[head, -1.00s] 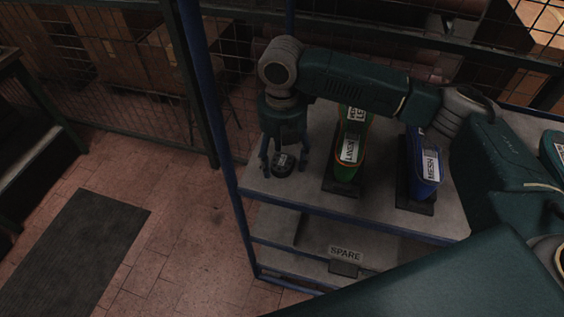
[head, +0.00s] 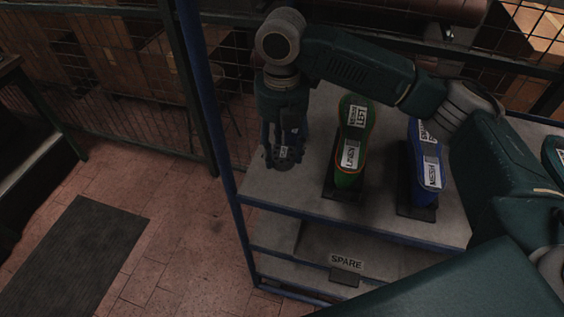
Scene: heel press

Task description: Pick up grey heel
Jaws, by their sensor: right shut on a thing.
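The grey heel (head: 284,155) is a small dark piece with a white label, at the left end of the shelf's top board. My right gripper (head: 284,148) reaches down from above and is shut on it. The fingers hide part of the heel, and I cannot tell whether it still touches the board. My left gripper is not in view.
A green shoe form (head: 346,178) and a blue one (head: 430,201) stand on dark bases right of the heel. The blue-framed shelf (head: 290,193) has a lower board with a SPARE sign (head: 346,262). A dark mat (head: 75,255) lies on the open floor at left.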

